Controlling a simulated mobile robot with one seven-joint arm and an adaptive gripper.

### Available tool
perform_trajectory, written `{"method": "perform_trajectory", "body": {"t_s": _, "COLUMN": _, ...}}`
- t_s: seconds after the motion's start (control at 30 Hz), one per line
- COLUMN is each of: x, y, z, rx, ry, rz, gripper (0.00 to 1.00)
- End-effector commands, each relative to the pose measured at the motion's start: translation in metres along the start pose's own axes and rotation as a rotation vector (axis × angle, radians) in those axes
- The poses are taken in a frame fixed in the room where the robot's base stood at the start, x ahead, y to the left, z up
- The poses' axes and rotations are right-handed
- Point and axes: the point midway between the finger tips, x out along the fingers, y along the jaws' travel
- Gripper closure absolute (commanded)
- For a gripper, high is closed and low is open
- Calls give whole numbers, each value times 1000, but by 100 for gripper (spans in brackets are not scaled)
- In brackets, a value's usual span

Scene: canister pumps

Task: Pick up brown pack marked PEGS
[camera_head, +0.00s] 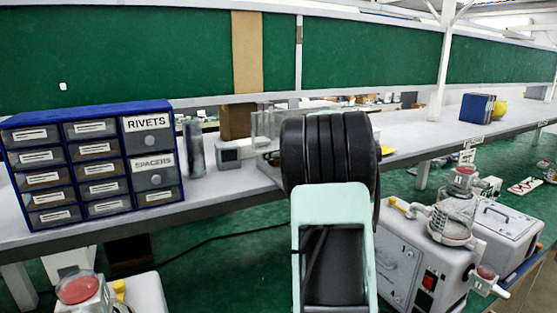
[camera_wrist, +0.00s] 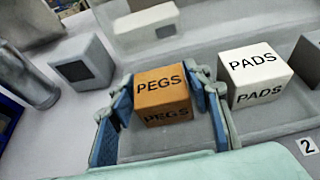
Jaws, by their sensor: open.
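The brown pack marked PEGS (camera_wrist: 163,95) shows in the wrist view as a brown box with black lettering on its top and front faces. It sits in a pale tray-like holder (camera_wrist: 150,148). My gripper (camera_wrist: 162,97) is open, with one blue-padded finger on each side of the pack. The right finger is very near the pack; I cannot tell whether either finger touches it. In the head view my own arm hides the pack and the fingers.
A white box marked PADS (camera_wrist: 256,74) stands close to the right of my gripper. A grey box (camera_wrist: 82,64) and a metal cylinder (camera_wrist: 28,76) stand to the left. In the head view a blue drawer cabinet (camera_head: 90,165) is on the bench; pump equipment (camera_head: 430,240) is at the right.

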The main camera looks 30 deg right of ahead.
Motion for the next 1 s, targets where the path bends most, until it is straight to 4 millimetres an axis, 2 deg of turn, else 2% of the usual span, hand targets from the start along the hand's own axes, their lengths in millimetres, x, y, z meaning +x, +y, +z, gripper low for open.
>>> {"method": "perform_trajectory", "body": {"t_s": 0.1, "x": 0, "y": 0, "z": 0, "rx": 0, "ry": 0, "rz": 0, "gripper": 56}}
{"method": "perform_trajectory", "body": {"t_s": 0.37, "x": 0, "y": 0, "z": 0, "rx": 0, "ry": 0, "rz": 0, "gripper": 85}}
{"method": "perform_trajectory", "body": {"t_s": 0.73, "x": -3, "y": 0, "z": 6, "rx": -2, "ry": -1, "rz": 0, "gripper": 85}}
{"method": "perform_trajectory", "body": {"t_s": 0.93, "x": -13, "y": 0, "z": 32, "rx": -4, "ry": -4, "rz": -1, "gripper": 86}}
{"method": "perform_trajectory", "body": {"t_s": 1.0, "x": -27, "y": -2, "z": 38, "rx": -3, "ry": -4, "rz": -3, "gripper": 86}}
